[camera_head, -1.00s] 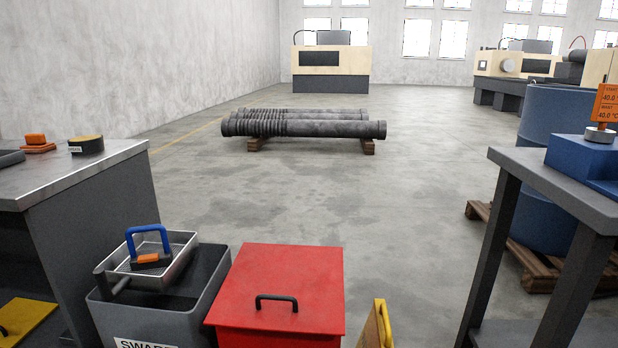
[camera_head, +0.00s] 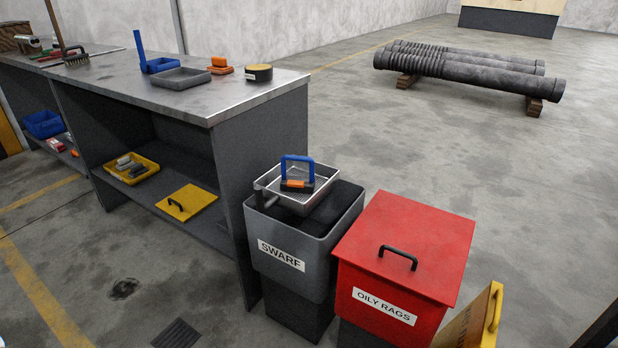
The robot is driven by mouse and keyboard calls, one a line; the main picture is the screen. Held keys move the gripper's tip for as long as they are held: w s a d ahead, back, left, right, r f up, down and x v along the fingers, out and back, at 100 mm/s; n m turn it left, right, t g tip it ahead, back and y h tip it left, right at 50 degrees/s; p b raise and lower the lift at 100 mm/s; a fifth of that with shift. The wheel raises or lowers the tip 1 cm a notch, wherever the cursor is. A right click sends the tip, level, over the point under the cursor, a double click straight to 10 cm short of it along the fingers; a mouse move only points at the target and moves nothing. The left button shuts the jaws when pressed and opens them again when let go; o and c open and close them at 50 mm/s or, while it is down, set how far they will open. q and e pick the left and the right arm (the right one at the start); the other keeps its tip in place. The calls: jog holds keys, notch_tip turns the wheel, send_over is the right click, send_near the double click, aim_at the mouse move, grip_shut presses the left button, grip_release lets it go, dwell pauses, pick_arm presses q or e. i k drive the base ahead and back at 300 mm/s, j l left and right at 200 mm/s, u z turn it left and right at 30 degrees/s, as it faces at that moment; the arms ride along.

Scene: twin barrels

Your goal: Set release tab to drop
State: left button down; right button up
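A tool with a blue arched handle (camera_head: 297,160) and a dark base (camera_head: 305,187) stands in a shallow metal pan (camera_head: 325,184). A small orange tab (camera_head: 293,184) shows on the front of its dark base. I take this for the release tab; its setting is too small to read. The pan rests over the grey bin labelled SWARF (camera_head: 335,229). Neither of my grippers is in view.
A red OILY RAGS bin (camera_head: 420,235) with a black lid handle stands right of the swarf bin. A grey metal-topped bench (camera_head: 205,102) is on the left. A yellow panel (camera_head: 478,318) leans at lower right. Black pipes (camera_head: 465,68) lie behind; the floor between is clear.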

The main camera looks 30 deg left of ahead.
aim_at(291, 183)
jog(key=l+u, duration=0.3)
jog(key=l, duration=0.4)
jog(key=l+u, duration=0.25)
jog(key=l, duration=0.45)
